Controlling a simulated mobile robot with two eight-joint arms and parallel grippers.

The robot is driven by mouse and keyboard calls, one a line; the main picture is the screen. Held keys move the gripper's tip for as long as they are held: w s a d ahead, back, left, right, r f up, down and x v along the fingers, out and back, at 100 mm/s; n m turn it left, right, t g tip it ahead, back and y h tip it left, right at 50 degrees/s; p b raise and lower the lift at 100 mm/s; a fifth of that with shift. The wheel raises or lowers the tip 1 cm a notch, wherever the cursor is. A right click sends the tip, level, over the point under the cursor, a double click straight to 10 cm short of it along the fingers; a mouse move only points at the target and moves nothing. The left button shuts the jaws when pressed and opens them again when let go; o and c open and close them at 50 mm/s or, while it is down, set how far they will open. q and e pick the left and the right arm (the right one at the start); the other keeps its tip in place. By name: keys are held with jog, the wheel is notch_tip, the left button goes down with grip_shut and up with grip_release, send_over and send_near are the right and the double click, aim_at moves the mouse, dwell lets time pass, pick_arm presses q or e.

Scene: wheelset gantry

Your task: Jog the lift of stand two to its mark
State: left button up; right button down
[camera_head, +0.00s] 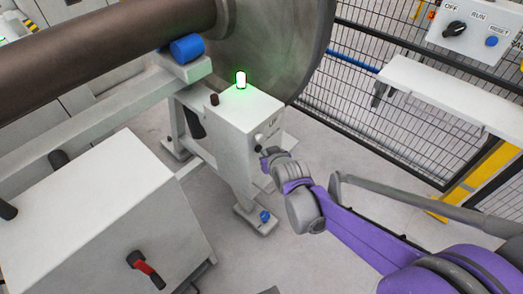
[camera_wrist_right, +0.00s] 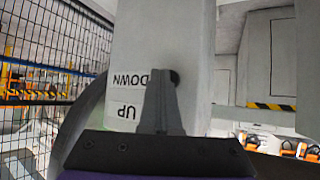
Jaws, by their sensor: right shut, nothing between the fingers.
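The pale grey lift box (camera_head: 236,118) stands on a stand under the large wheel, with a lamp (camera_head: 241,80) glowing white-green on top. A small dark button (camera_head: 258,137) is on its right face beside small lettering. My right gripper (camera_head: 267,156) is shut and empty, its tip close to that face just below the button. In the right wrist view the shut fingers (camera_wrist_right: 160,90) point at the box beside a black button (camera_wrist_right: 174,77). The labels DOWN (camera_wrist_right: 130,80) and UP (camera_wrist_right: 126,110) appear upside down. I cannot tell whether the fingers touch. My left gripper is not in view.
The wheel (camera_head: 285,45) and brown axle (camera_head: 100,45) lie above the stand. A mesh fence (camera_head: 380,110) and a control panel (camera_head: 475,32) are at right. Bare floor lies between.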

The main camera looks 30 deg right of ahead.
jog(key=shift+s, duration=0.15)
jog(key=shift+s+d+p, duration=0.3)
jog(key=shift+s+d, duration=0.05)
jog(key=shift+s, duration=0.35)
jog(key=shift+s+d+p, duration=0.25)
jog(key=shift+s+d, duration=0.05)
jog(key=shift+s, duration=0.5)
jog(key=shift+s+d+p, duration=0.3)
jog(key=shift+s+d, duration=0.05)
jog(key=shift+s, duration=0.4)
jog(key=shift+s+d+p, duration=0.25)
jog(key=shift+s+d, duration=0.05)
jog(key=shift+s, duration=0.5)
